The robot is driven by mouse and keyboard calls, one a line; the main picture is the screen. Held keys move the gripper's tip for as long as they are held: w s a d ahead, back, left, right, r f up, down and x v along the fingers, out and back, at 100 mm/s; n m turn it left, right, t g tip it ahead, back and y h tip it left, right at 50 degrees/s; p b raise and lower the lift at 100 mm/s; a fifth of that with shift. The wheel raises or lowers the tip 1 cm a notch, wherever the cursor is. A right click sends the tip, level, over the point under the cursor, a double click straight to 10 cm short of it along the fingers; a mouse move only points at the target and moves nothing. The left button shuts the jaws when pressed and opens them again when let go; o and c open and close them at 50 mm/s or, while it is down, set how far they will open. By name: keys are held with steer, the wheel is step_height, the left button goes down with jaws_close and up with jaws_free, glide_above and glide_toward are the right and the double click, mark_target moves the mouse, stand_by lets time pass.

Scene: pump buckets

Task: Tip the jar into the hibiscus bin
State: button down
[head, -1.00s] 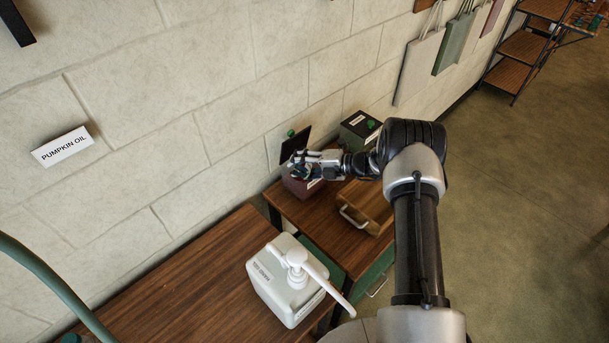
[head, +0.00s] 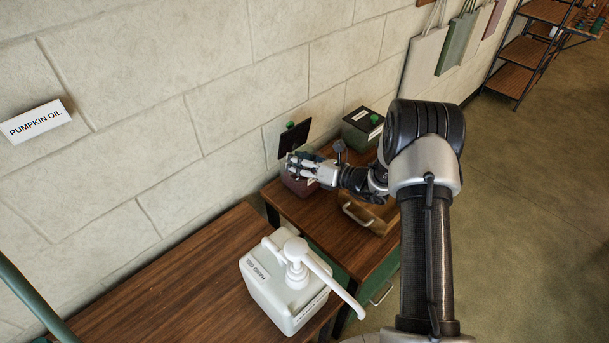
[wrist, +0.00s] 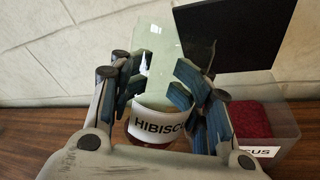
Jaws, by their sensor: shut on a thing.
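My gripper (wrist: 158,88) is shut around a clear glass jar with a white label reading "HIBISCU", its end cut off. The jar (wrist: 154,60) looks empty above the label, with a little dark red showing below it. In the head view my gripper (head: 298,166) is over or beside the dark red bin (head: 299,186); the jar is hard to make out there.
A dark green box (head: 361,129) with a green knob stands behind on the same wooden table. A wooden drawer-like box (head: 372,215) with a metal handle is in front of it. A white pump bottle (head: 285,290) stands on the nearer table. The wall is close behind.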

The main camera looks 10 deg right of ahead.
mark_target(304, 154)
steer(key=shift+r, duration=0.15)
steer(key=shift+r+p, duration=1.35)
steer(key=shift+r, duration=0.7)
steer(key=shift+f, duration=0.1)
steer(key=shift+f+n+t+b, duration=0.25)
steer(key=shift+n+b, duration=0.35)
steer(key=shift+b, duration=0.4)
steer(key=n+t+y+b, duration=0.1)
steer(key=n+b, duration=0.2)
steer(key=b, duration=0.3)
steer(key=shift+n+b, duration=0.3)
steer(key=shift+b, duration=0.05)
steer(key=shift+r+n+b, duration=0.25)
steer(key=shift+n+b, duration=0.15)
steer(key=shift+b, duration=0.05)
